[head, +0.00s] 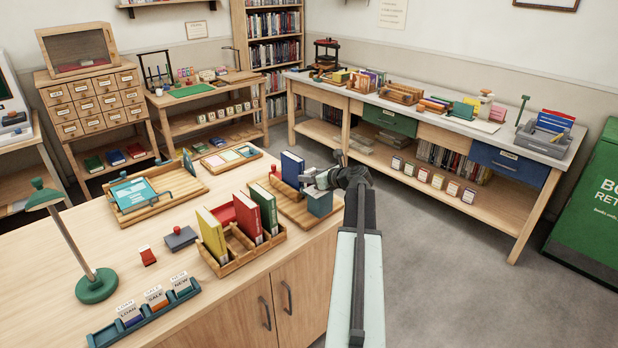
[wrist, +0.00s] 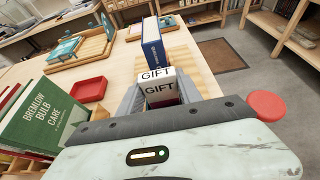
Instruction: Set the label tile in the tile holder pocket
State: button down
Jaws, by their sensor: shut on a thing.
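The label tile (wrist: 160,88) is white with GIFT in black letters, printed on its top and front. It sits between the fingers of my gripper (wrist: 158,98) in the wrist view, and the gripper is shut on it. In the head view my gripper (head: 314,181) is above the right end of the table, over a wooden tray; the tile cannot be made out clearly there. The tile holder (head: 148,322) is a long blue rack at the table's front left, far from my gripper. It carries tiles reading LOAN, SALE and NEW; its left end shows no tile.
A blue book (head: 292,169) stands just beyond my gripper. A dark blue-grey block (head: 320,204) is below it. A wooden rack (head: 232,265) with upright books, a dark pad (head: 181,238) and a green lamp (head: 97,284) stand between or beside gripper and holder.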

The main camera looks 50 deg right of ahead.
jog(key=c, duration=0.7)
grip_release()
jog(key=p+v, duration=0.3)
jog(key=v, duration=0.4)
jog(key=shift+s+r, duration=0.15)
jog(key=shift+s, duration=0.25)
jog(key=shift+s, duration=0.1)
